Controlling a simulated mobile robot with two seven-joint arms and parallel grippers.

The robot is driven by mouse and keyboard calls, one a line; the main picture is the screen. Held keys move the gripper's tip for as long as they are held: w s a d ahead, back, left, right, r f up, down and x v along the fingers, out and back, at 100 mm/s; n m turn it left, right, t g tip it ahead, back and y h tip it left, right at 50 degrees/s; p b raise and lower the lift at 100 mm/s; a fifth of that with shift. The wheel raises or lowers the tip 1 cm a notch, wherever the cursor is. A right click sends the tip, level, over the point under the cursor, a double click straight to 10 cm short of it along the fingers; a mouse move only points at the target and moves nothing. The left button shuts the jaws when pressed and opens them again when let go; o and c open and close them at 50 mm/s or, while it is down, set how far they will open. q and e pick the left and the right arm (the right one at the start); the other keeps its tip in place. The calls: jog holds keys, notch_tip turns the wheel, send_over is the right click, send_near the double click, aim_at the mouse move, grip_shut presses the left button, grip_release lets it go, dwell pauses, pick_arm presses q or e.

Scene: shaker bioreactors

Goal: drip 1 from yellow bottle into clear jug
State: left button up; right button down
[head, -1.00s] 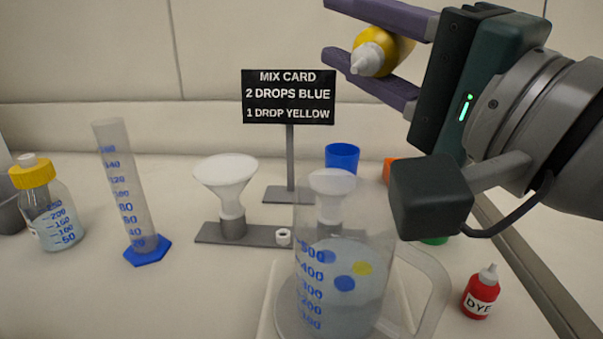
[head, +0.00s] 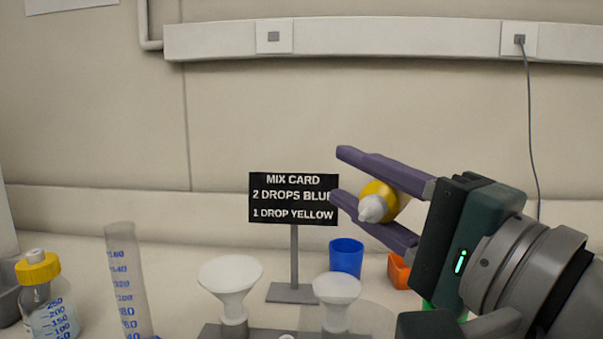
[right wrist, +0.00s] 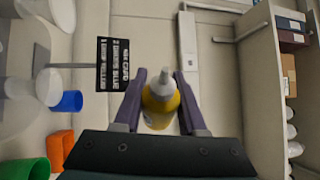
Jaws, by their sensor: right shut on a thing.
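The yellow bottle (head: 379,200) with a white nozzle is held between the fingers of my right gripper (head: 338,174), in the air right of the mix card. It lies tilted, its nozzle pointing toward the camera and a little down-left. The right wrist view shows the yellow bottle (right wrist: 160,104) between both fingers. The clear jug (head: 372,316) shows only as a faint see-through rim at the bottom edge of the head view, below the bottle; its body and contents are cut off. My left gripper is not in view.
The black mix card (head: 293,198) on its stand reads 2 drops blue, 1 drop yellow. A blue cup (head: 346,257) and orange cup (head: 398,270) stand behind.

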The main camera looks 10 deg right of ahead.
jog(key=shift+w+d+f+m+g+h+p, duration=0.2)
jog(key=shift+w+d+f+m+g+p, duration=0.15)
jog(key=shift+w+d+m, duration=0.3)
jog(key=shift+w+d+f+m+g+h+p, duration=0.1)
jog(key=shift+w+d+f+m+h+p, duration=0.15)
jog(key=shift+w+d+m+p, duration=0.3)
jog(key=shift+w+d+f+m+g+h+p, duration=0.15)
jog(key=shift+w+d+f+m+g+p, duration=0.15)
jog(key=shift+w+d+m, duration=0.4)
jog(key=shift+r, duration=0.1)
